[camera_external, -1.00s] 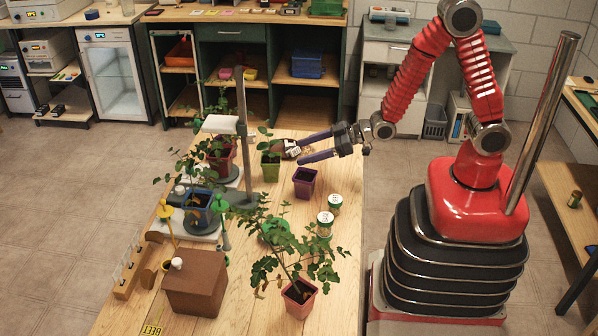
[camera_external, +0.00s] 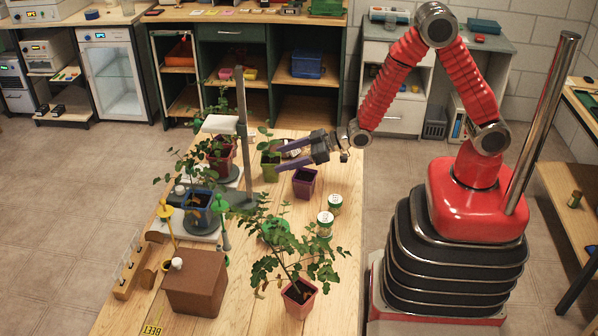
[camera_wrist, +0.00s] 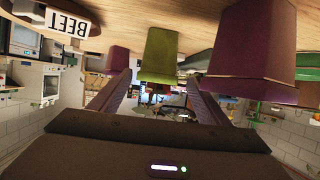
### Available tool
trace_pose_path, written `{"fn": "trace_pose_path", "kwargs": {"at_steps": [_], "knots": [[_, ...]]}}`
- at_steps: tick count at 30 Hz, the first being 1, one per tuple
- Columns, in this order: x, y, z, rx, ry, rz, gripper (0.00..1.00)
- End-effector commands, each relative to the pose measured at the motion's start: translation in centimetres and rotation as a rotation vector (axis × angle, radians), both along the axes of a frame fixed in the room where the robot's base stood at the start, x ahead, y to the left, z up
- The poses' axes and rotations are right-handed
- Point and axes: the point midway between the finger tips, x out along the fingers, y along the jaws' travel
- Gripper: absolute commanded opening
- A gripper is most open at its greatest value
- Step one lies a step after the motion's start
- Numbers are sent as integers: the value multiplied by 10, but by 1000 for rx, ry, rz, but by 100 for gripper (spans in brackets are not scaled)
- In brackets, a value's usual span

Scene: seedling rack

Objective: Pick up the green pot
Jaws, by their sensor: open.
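The green pot (camera_external: 270,165) stands on the wooden bench, with a leafy seedling in it, at the far end of the bench. In the wrist view the pot (camera_wrist: 159,55) appears upside down, centred ahead between my two fingers. My gripper (camera_external: 282,158) is open and low over the bench, its fingers pointing left at the pot. In the wrist view my gripper (camera_wrist: 158,95) has its fingers on either side of the pot's lower picture edge. I cannot tell whether either finger touches the pot.
A purple pot (camera_external: 304,182) stands close in front of my gripper, and is large at right in the wrist view (camera_wrist: 255,45). A grey stand (camera_external: 243,150) rises left of the green pot. Two lidded jars (camera_external: 325,222) and a pink pot (camera_external: 299,298) stand nearer. A BEET label (camera_wrist: 68,24) also shows.

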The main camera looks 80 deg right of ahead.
Motion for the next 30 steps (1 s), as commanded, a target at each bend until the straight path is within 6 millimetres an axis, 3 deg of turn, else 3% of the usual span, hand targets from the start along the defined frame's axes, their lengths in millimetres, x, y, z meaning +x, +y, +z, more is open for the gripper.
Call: {"fn": "trace_pose_path", "kwargs": {"at_steps": [5, 17, 30], "knots": [[7, 0, -3, 0, 0, 0, 70], [46, 1, -19, 0, 0, 0, 70], [48, 1, -20, 0, 0, 0, 70]]}}
